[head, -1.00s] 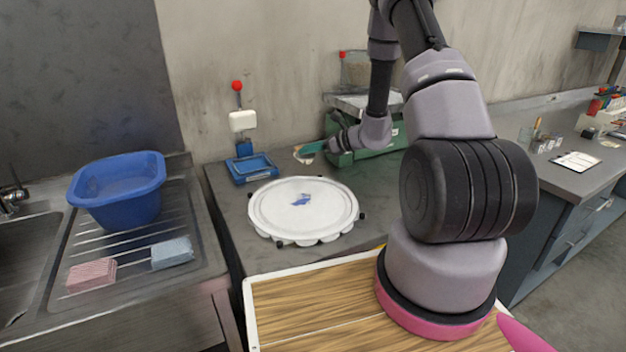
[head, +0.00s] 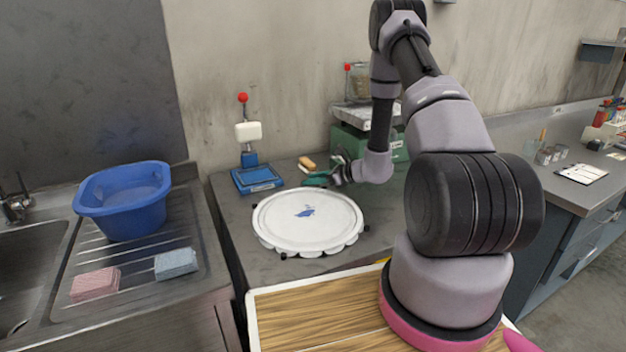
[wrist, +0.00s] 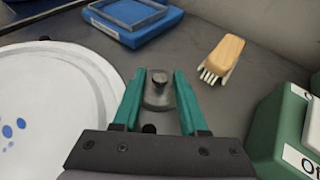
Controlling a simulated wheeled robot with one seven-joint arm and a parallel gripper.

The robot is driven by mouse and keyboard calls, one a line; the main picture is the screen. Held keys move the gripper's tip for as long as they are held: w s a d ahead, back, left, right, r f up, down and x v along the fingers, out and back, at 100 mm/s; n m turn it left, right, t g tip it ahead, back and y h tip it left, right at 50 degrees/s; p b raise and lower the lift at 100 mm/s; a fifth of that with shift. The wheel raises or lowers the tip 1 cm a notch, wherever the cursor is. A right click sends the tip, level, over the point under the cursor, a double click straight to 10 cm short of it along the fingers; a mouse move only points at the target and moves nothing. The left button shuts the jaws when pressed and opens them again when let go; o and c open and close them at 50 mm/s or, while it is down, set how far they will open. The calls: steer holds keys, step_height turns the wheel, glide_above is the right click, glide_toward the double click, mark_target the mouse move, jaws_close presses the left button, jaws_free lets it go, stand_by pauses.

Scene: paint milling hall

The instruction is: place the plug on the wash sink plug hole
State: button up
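The plug (wrist: 158,92) is a grey metal disc with a small upright knob, seen in the wrist view on the dark bench top. My gripper (wrist: 157,82) has two green fingers, spread apart, one on each side of the plug; I see narrow gaps between them and its disc. In the head view my gripper (head: 316,181) is low over the bench, behind the round white tray, and the plug cannot be made out there. The wash sink (head: 30,262) is at the far left. A dark rounded patch at its lower edge may be the plug hole, but this is unclear.
The white tray (head: 309,241) stands close to my gripper. A wooden brush (wrist: 226,55), a blue stand (head: 257,178) and a green scale (head: 352,143) surround it. A blue tub (head: 124,205) and two sponges (head: 176,263) lie on the drainboard.

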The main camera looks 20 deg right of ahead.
steer(key=shift+r, duration=0.1)
steer(key=shift+s+d+r, duration=0.1)
steer(key=shift+r, duration=0.05)
steer(key=v, duration=1.1)
steer(key=shift+s+d+r, duration=0.1)
steer(key=shift+s+d, duration=0.1)
steer(key=shift+d, duration=0.05)
steer(key=s+a+r+n+g, duration=0.2)
steer(key=s+a+r+n, duration=0.15)
steer(key=r, duration=0.35)
steer(key=s+a+r+n+g, duration=0.2)
steer(key=a+r+n, duration=0.15)
steer(key=r, duration=0.25)
steer(key=s+a+r+n+g, duration=0.2)
steer(key=s+a+r+n, duration=0.15)
steer(key=r, duration=0.35)
steer(key=s+d+r+n+t+h, duration=0.2)
steer(key=s+r+n+h, duration=0.5)
steer(key=s+r+n, duration=0.4)
steer(key=s+r+t, duration=0.1)
steer(key=s+r, duration=0.2)
steer(key=s, duration=0.3)
steer(key=shift+r+n+h, duration=0.3)
steer(key=shift+n, duration=0.05)
steer(key=shift+o, duration=0.5)
steer(key=shift+s+d+r+t, duration=0.2)
steer(key=shift+s+d+t, duration=0.1)
steer(key=shift+t, duration=0.2)
steer(key=shift+w, duration=0.1)
